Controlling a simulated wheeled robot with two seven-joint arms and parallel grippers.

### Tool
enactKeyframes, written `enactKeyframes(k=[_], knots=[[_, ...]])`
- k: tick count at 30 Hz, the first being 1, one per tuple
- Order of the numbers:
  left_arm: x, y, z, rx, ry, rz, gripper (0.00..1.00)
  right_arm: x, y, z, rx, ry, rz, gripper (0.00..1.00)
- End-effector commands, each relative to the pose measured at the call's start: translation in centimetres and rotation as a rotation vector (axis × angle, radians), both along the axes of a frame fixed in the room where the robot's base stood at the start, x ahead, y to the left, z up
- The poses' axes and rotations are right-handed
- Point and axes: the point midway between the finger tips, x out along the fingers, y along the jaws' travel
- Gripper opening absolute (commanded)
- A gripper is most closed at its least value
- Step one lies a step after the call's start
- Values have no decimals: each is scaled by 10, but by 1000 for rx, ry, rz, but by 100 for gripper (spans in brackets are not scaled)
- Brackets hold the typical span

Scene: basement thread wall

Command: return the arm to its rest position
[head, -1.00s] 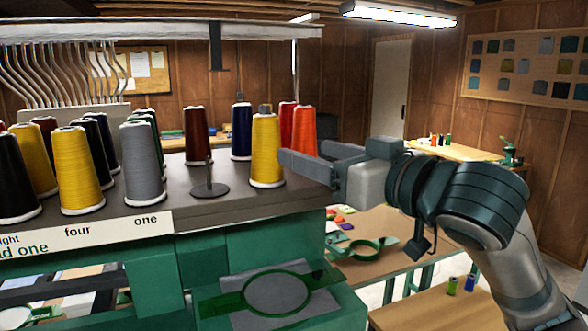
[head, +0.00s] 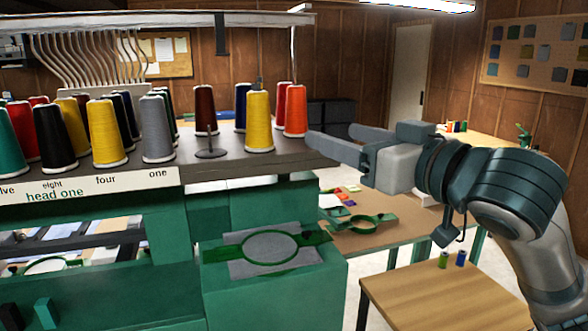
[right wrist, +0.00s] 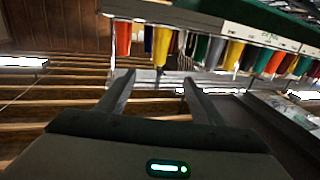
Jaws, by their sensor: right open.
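My right gripper (head: 335,140) is open and empty, held in the air to the right of the thread rack's top. Its two fingers point left, apart from the yellow cone (head: 258,121) and the orange cone (head: 295,110). In the right wrist view the two fingers (right wrist: 155,95) are spread with nothing between them, and the thread cones lie beyond them. The right arm comes in from the lower right. My left gripper is not in view.
The dark rack top (head: 200,165) carries several thread cones and a bare spindle (head: 210,140). Below is a green machine with a hoop (head: 270,247). A wooden table (head: 440,290) stands below my right arm. A worktable (head: 385,225) with another hoop is behind.

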Motion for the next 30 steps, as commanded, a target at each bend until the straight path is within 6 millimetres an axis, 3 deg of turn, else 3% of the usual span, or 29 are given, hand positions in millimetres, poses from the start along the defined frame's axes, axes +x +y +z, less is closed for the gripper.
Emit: enactKeyframes(k=[4, 17, 26, 30], knots=[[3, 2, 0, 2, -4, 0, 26, 0, 0, 0, 0, 0, 0, 61], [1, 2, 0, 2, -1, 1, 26, 11, -3, -36, -4, 45, -16, 61], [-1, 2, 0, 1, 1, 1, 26, 23, -8, -91, -12, 115, -42, 61], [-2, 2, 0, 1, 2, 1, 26, 28, -14, -137, -19, 174, -66, 61]])
